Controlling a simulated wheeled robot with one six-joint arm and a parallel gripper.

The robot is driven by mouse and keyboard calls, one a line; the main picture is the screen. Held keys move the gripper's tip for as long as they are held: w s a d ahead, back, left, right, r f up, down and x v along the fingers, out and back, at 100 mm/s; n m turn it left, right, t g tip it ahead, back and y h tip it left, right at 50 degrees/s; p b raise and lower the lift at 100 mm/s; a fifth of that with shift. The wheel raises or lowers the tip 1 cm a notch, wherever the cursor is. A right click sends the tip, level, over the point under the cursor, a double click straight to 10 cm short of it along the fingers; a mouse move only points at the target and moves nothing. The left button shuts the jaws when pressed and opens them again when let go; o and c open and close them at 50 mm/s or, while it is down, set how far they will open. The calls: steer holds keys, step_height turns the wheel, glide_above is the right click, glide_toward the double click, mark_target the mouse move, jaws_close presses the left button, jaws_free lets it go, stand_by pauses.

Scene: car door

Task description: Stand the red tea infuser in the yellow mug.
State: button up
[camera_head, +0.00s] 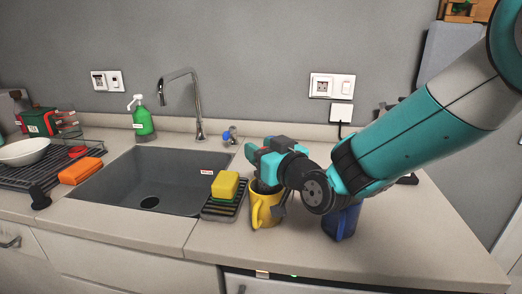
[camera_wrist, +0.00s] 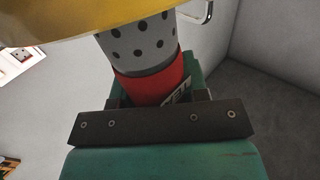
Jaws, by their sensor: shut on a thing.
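My gripper (camera_head: 268,178) is above the yellow mug (camera_head: 262,212), which stands upright on the counter right of the sink. In the wrist view my gripper (camera_wrist: 155,98) is shut on the red band of the tea infuser (camera_wrist: 150,85). The infuser's grey perforated part points toward the yellow mug (camera_wrist: 50,20) at the top of the picture. The mug's edge hides the far end of the perforated part. I cannot tell how deep that end is. In the head view my gripper hides the infuser and part of the mug's rim.
A yellow-green sponge (camera_head: 226,187) lies on a black rack (camera_head: 222,208) close left of the mug. A blue container (camera_head: 342,222) stands right of it, under my arm. The sink (camera_head: 145,180) is further left. The counter's right front (camera_head: 420,245) is clear.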

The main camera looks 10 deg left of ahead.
steer(key=shift+f, duration=0.1)
steer(key=o, duration=1.3)
steer(key=b+v, duration=0.7)
steer(key=v, duration=1)
steer(key=shift+s+d+b, duration=0.15)
steer(key=shift+d+b, duration=0.05)
steer(key=shift+b, duration=0.15)
